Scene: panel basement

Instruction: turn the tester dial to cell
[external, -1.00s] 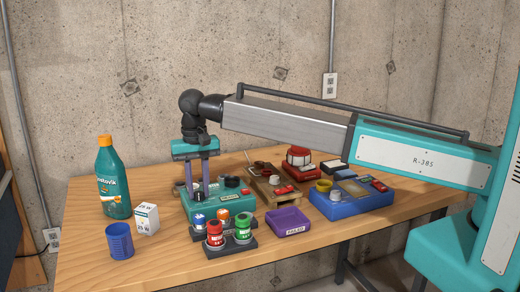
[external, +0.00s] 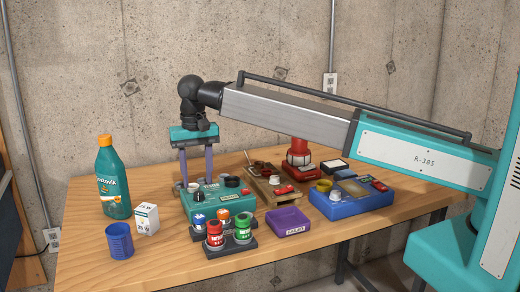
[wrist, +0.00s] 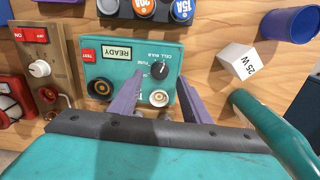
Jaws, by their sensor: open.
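The teal tester (external: 225,207) stands on the wooden table; it also shows in the wrist view (wrist: 130,72) with a READY display, a red TEST button, a black ring socket and a white socket. Its black dial (wrist: 159,71) sits beside the words CELL BULB. A pale mark shows on the dial, but I cannot tell which word it points to. My gripper (wrist: 159,80) is open above the tester, its purple fingers on either side of the dial and apart from it. In the external view my gripper (external: 197,182) hangs over the tester's left part.
The bottle (external: 112,180), 25 W carton (external: 146,219) and blue cup (external: 119,241) stand left. A purple tray (external: 289,223), wooden switch board (external: 268,191) and blue device (external: 355,203) are right.

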